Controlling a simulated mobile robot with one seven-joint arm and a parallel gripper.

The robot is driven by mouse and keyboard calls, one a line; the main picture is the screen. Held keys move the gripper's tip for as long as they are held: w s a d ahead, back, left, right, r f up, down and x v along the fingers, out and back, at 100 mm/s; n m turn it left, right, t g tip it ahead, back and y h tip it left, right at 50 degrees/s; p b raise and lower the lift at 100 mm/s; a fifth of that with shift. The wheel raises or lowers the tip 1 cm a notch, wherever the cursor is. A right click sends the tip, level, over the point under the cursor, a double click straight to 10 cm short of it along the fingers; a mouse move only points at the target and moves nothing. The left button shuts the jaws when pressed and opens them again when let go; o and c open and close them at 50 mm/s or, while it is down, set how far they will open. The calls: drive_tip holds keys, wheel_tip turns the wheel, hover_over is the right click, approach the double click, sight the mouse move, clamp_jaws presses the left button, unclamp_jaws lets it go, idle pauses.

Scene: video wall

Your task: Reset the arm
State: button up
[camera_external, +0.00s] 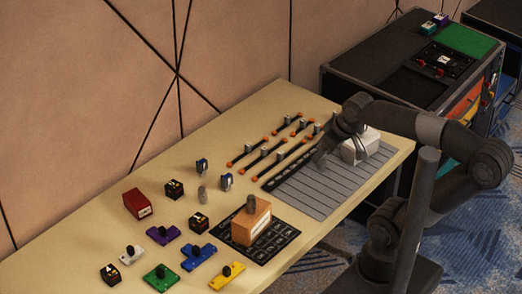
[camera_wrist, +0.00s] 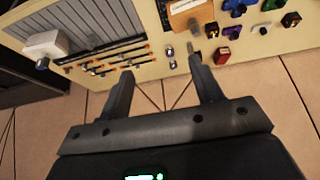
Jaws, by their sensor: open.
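My gripper (camera_external: 321,158) is above the far right part of the tan table (camera_external: 92,238), beside a white block (camera_external: 359,148) in the external view. In the wrist view my gripper (camera_wrist: 163,66) shows two dark fingers spread wide apart, with nothing between them but the table edge and wall behind. It is open and empty. My arm is bent, reaching in from the right over the table's right end. The fingertips' exact height above the table is hard to tell.
A grey slatted board (camera_external: 318,190), rods with orange ends (camera_external: 245,154), an orange-brown block (camera_external: 251,226) on a black mat (camera_external: 278,239), a red box (camera_external: 138,204) and several coloured pieces (camera_external: 198,258) cover the table. A dark cabinet (camera_external: 375,75) stands beyond its right end.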

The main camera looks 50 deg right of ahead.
drive_tip(key=shift+s+a+f, duration=0.3)
drive_tip(key=shift+s+a, duration=0.05)
drive_tip(key=shift+s, duration=0.2)
